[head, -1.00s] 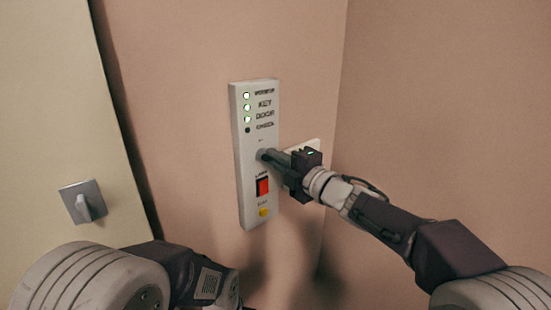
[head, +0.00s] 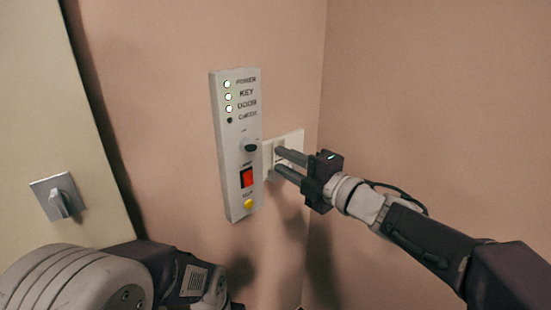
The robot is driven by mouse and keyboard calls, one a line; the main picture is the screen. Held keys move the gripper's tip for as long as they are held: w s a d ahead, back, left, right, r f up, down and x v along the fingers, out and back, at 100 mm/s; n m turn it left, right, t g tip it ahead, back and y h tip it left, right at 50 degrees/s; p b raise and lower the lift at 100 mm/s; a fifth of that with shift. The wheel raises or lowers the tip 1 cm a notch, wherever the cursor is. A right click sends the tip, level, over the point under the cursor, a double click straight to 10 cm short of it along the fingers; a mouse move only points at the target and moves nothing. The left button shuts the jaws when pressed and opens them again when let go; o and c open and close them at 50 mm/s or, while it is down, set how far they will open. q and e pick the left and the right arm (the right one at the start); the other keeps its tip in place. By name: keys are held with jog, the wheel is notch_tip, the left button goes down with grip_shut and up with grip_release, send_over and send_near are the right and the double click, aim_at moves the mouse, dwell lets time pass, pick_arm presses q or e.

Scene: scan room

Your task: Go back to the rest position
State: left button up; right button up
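My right gripper (head: 278,161) is open and empty, its two fingers apart. Its fingertips are just right of the white control panel (head: 226,160) on the wall, in front of a white wall plate (head: 295,140). They are clear of the panel's dark key or knob (head: 250,148). My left arm shows at the lower left, but its gripper is out of view.
The panel has several indicator lights (head: 228,97), with CHECK dark and the others lit. Below are a red switch (head: 247,178) and a yellow button (head: 249,204). A grey rotary handle (head: 59,203) is on the cream door or panel at left. The right wall is bare.

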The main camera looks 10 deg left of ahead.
jog(key=w+d+f+m+t+h+p, duration=0.1)
jog(key=w+d+f+m+h+p, duration=0.15)
jog(key=d+m+h, duration=0.35)
jog(key=w+d+f+m+t+h+p, duration=0.2)
jog(key=d+f+m+p, duration=0.15)
jog(key=d, duration=0.35)
jog(key=s+d+f+m+g+h, duration=0.45)
jog(key=d+f+m, duration=0.45)
jog(key=f, duration=0.3)
jog(key=s+d+f+m+g, duration=0.1)
jog(key=s+f+m+g, duration=0.3)
jog(key=s, duration=0.6)
jog(key=s+d+f+m+g+h, duration=0.1)
jog(key=s+f+m+g, duration=0.3)
jog(key=s+f+m, duration=0.2)
jog(key=s+f, duration=0.2)
jog(key=s, duration=0.2)
jog(key=shift+d, duration=0.4)
jog(key=shift+f+h, duration=0.1)
jog(key=shift+h, duration=0.15)
